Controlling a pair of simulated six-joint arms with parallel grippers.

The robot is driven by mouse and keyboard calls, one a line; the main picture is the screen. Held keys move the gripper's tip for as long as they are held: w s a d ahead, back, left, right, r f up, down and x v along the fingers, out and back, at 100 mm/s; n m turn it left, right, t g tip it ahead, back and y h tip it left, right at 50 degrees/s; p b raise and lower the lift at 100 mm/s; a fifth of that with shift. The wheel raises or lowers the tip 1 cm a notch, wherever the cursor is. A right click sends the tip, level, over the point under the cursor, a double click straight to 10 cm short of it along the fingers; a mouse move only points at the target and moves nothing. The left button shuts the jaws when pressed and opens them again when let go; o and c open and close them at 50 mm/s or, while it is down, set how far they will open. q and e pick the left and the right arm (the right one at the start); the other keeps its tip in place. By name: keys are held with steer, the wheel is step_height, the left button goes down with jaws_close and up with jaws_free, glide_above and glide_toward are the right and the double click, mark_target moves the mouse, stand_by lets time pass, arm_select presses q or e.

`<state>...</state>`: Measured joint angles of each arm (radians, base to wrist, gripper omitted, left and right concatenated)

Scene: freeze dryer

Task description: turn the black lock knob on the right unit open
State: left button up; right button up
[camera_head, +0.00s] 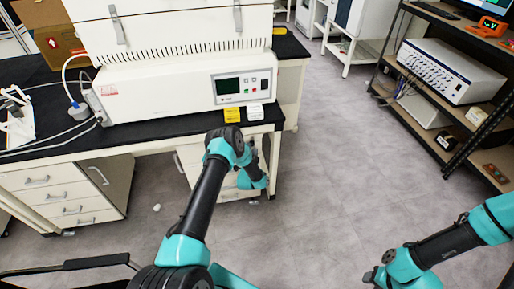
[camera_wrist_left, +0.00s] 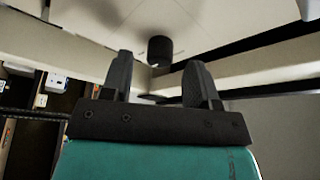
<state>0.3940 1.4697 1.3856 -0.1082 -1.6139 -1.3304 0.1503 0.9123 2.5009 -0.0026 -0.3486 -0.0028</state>
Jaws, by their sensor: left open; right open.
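A short black cylindrical knob (camera_wrist_left: 160,50) shows in the left wrist view on a pale surface. It lies ahead of and between the fingertips of my left gripper (camera_wrist_left: 158,72), which is open and empty. A gap shows on both sides of the knob, and I cannot tell how far away it is. In the head view my left arm reaches up to the bench's front edge; its gripper cannot be made out there. The knob does not show in the head view. My right arm is at the lower right, with its gripper out of view.
A white instrument (camera_head: 180,88) with a green display stands on the black-topped bench (camera_head: 150,134). A yellow block (camera_head: 232,115) and a white block (camera_head: 254,112) sit before it. A shelf rack holds a white box (camera_head: 450,70) at right.

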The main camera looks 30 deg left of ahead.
arm_select(q)
steer(key=shift+x, duration=0.95)
steer(key=c, duration=0.9)
